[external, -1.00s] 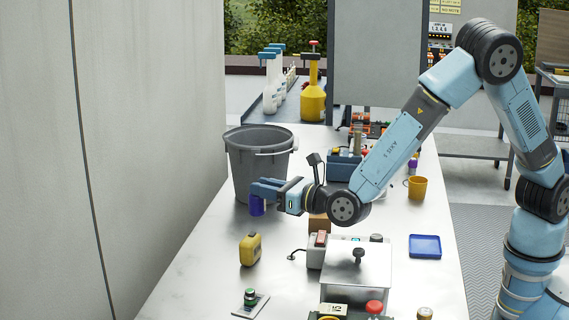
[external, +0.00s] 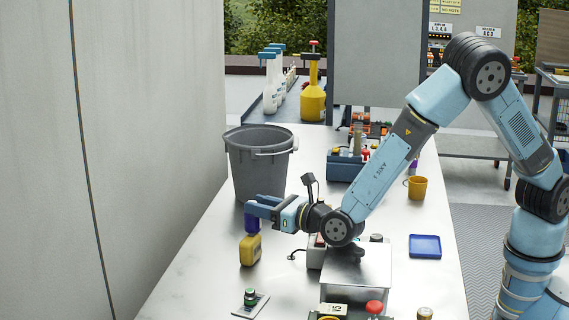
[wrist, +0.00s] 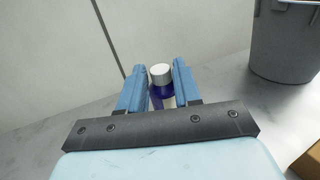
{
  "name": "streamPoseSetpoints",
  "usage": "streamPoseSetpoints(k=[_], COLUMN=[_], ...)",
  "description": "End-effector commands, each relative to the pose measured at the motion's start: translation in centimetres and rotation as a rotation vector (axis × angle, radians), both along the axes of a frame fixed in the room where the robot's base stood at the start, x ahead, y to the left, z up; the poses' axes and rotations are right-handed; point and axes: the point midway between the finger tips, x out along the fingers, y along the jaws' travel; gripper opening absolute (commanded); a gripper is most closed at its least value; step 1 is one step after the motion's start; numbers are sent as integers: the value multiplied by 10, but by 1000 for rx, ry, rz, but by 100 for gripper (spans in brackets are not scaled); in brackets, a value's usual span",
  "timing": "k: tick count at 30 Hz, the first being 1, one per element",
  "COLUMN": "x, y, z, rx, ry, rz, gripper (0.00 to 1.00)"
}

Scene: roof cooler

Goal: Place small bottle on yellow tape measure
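The small bottle (external: 251,223) is purple-blue; its white cap (wrist: 160,72) shows in the wrist view. It stands upright between the two blue fingers of my gripper (external: 261,206), which are closed around it. The fingers (wrist: 160,88) flank the bottle in the wrist view, with its lower part hidden. The yellow tape measure (external: 250,251) stands on the table directly below the bottle in the external view. The bottle's base is at or just above its top; I cannot tell if they touch. The tape measure is not visible in the wrist view.
A grey bucket (external: 257,165) stands behind my gripper, near the wall. A metal box with a lid (external: 355,277) and a blue tray (external: 425,246) are to the right. The table around the tape measure is clear.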

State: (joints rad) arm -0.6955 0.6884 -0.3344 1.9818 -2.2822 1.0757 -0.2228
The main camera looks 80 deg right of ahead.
Motion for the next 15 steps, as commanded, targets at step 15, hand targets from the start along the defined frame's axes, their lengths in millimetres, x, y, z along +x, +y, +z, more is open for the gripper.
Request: streamPoseSetpoints(k=[15], x=[-4], y=[2], z=[2], rx=[0], ry=[0], rz=[1], gripper=[49])
